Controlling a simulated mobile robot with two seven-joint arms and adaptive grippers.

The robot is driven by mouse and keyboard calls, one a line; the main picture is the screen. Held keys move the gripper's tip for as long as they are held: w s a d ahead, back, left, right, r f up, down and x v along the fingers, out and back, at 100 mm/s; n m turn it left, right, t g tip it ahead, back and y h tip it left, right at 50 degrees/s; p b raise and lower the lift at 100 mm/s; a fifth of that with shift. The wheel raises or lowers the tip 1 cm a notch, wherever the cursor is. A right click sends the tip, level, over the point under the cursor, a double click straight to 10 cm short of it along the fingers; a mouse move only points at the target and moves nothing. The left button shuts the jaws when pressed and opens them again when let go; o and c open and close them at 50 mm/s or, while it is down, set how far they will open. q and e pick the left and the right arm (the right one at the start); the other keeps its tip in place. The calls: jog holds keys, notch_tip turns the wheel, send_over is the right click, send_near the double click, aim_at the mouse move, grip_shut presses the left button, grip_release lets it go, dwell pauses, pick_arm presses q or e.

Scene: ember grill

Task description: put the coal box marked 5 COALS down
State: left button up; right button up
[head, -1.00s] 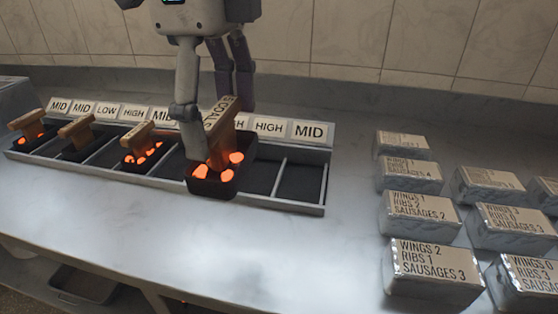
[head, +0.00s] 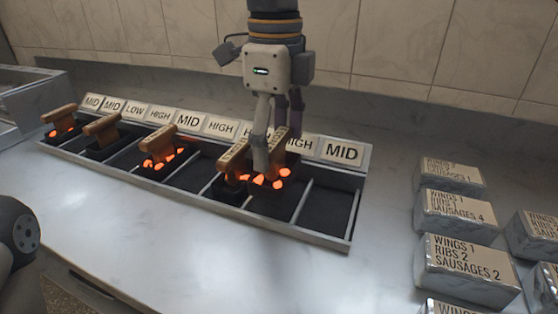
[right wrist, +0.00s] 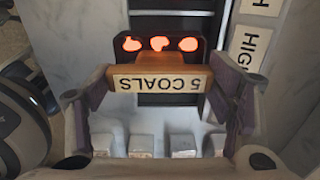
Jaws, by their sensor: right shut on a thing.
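My right gripper (head: 278,150) is shut on the wooden handle of the coal box marked 5 COALS (head: 268,190). The box holds glowing orange coals and is upright, at or just above a compartment of the dark rack (head: 298,232), right of centre. I cannot tell whether it touches the rack floor. In the right wrist view the coal box (right wrist: 160,58) shows its label upside down on the handle between both fingers. A similar coal box (head: 232,190) stands close on its left. My left gripper is not in view.
More coal boxes with wooden handles, including one with bright coals (head: 158,150), stand in the rack to the left. Cards reading LOW, MID or HIGH (head: 342,152) line its back. Silver packages (head: 465,265) stand at the right.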

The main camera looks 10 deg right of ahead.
aim_at(280, 161)
jog(key=f, duration=0.1)
jog(key=w+f, duration=0.1)
jog(key=f, duration=0.1)
jog(key=d+f, duration=0.1)
jog(key=shift+w+f, duration=0.2)
jog(key=shift+f, duration=0.2)
jog(key=o, duration=1.6)
jog(key=shift+f, duration=0.15)
jog(key=shift+c, duration=0.2)
notch_tip(280, 161, up, 12)
jog(key=shift+s+r, duration=0.1)
jog(key=shift+r, duration=0.05)
jog(key=shift+a, duration=0.1)
